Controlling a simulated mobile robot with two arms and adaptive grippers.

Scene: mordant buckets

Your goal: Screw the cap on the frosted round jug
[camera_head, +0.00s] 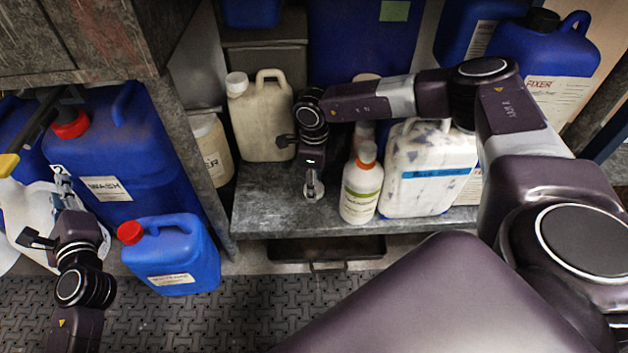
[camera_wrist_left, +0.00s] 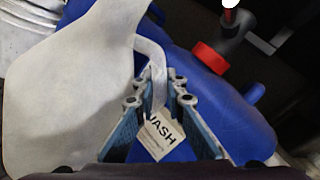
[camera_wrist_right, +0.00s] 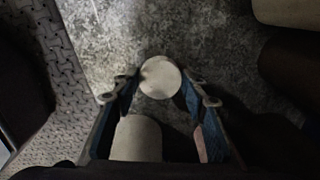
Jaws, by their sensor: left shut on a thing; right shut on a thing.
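The frosted round jug (camera_head: 33,222) is a whitish, translucent jug at the far left of the head view, partly cut off. My left gripper (camera_head: 62,180) is at its right side. In the left wrist view the jug (camera_wrist_left: 75,95) fills the left, and my fingers are shut around its handle (camera_wrist_left: 152,58). Its mouth cannot be made out. My right gripper (camera_head: 313,184) is above the grey shelf, pointing down, shut on a pale round cap (camera_wrist_right: 160,78). Cap and jug are far apart.
A blue WASH jug (camera_head: 125,140) with a red cap stands behind the left gripper; a small blue jug (camera_head: 165,262) is right of it. On the grey shelf (camera_head: 275,215) are a beige jug (camera_head: 262,118), an orange-capped bottle (camera_head: 362,190) and a white jug (camera_head: 425,175).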

